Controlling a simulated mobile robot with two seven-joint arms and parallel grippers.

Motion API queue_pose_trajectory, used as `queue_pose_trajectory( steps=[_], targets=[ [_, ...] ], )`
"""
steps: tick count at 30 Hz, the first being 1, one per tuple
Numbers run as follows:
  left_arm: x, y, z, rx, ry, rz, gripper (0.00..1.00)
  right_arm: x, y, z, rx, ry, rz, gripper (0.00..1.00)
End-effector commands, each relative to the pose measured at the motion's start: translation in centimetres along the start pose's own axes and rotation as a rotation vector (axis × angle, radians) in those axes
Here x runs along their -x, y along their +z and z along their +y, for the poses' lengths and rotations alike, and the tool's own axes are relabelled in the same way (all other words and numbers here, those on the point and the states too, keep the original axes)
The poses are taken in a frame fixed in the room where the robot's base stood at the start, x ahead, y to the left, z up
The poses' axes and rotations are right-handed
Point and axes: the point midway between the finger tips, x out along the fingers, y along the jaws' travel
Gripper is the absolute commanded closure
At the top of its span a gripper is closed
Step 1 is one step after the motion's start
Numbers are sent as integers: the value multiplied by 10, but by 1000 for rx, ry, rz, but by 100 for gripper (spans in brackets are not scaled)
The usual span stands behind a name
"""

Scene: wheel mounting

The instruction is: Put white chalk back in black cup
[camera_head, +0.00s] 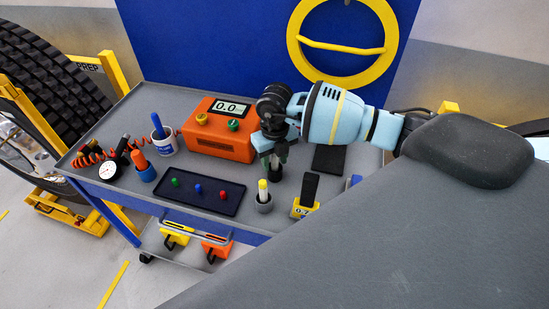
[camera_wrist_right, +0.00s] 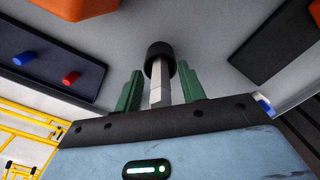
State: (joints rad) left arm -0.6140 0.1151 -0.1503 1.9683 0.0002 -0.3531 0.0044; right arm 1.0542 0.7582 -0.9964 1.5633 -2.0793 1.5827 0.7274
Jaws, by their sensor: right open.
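The white chalk (camera_wrist_right: 157,80) shows in the right wrist view, with its far end at the mouth of the black cup (camera_wrist_right: 160,49); it appears to stand in the cup. In the head view the black cup (camera_head: 275,174) is on the grey cart top, right under my right gripper (camera_head: 274,158), which largely hides the chalk. My right gripper (camera_wrist_right: 160,88) points down with its green fingers apart, one on each side of the chalk. My left gripper is not in view.
A grey cup with a yellow stick (camera_head: 263,201) and a yellow block with a black top (camera_head: 305,204) stand nearby. A dark tray with colored pegs (camera_head: 201,204) lies to the left. An orange display box (camera_head: 219,146) stands behind, with a black slab (camera_head: 328,158) to the right.

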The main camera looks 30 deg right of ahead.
Motion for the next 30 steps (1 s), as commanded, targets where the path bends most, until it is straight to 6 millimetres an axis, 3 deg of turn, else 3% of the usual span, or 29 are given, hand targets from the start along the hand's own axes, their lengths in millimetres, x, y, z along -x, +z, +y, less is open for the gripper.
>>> queue_pose_trajectory(
  steps=[1, 15, 30],
  targets=[
    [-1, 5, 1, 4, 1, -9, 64, -3, -1, 0, 0, -1, 5, 60],
    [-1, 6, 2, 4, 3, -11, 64, 68, 6, 6, 0, 0, 1, 60],
    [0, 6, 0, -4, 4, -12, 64, 75, 5, 6, 0, -1, 4, 60]
  ],
)
